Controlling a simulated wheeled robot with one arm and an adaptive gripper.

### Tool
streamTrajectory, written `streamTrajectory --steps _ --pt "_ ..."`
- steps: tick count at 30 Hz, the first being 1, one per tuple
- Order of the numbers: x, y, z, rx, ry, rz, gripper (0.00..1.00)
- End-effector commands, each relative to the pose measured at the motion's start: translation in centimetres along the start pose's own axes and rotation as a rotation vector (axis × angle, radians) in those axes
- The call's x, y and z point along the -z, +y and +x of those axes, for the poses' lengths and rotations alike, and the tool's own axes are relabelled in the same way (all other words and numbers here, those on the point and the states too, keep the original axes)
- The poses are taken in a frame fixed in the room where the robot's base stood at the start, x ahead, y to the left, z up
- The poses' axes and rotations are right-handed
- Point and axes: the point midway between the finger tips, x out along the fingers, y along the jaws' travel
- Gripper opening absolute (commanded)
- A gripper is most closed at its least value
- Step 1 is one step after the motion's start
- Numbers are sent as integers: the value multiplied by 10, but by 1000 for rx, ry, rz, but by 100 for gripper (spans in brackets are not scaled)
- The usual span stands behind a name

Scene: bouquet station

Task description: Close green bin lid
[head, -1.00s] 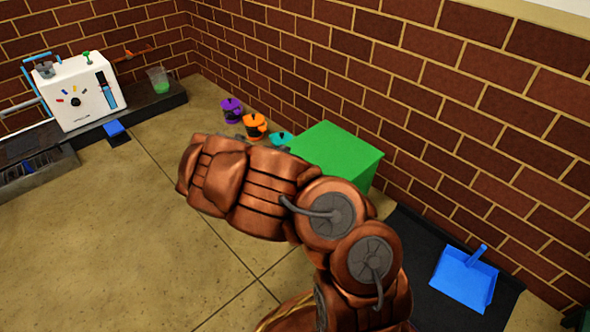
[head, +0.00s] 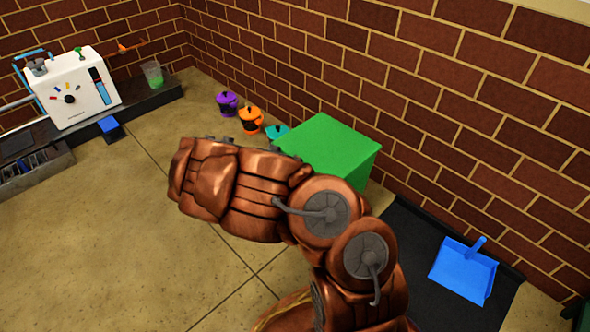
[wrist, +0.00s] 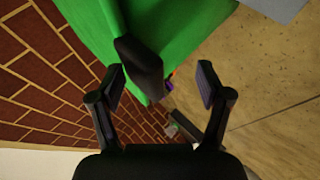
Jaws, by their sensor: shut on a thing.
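The green bin (head: 331,146) stands against the brick wall, right of centre in the head view. Its flat green top shows, and my arm hides much of its front. In the wrist view the green bin (wrist: 180,32) fills the top, tilted by the camera. A dark handle-like piece (wrist: 138,66) sits against its green surface. The head view hides my gripper behind the arm.
Purple (head: 227,103), orange (head: 250,119) and teal (head: 277,135) pots stand along the wall left of the bin. A blue dustpan (head: 464,272) lies on a dark mat (head: 412,245) to the right. A white machine (head: 72,92) stands far left.

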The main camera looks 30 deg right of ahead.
Motion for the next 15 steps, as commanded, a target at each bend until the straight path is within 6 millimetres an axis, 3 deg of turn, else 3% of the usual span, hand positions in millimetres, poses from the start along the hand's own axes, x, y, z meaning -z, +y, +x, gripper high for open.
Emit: streamTrajectory --steps 9,15 --pt "3 -4 0 5 6 -5 47" --pt "3 -3 -11 4 6 -5 44"
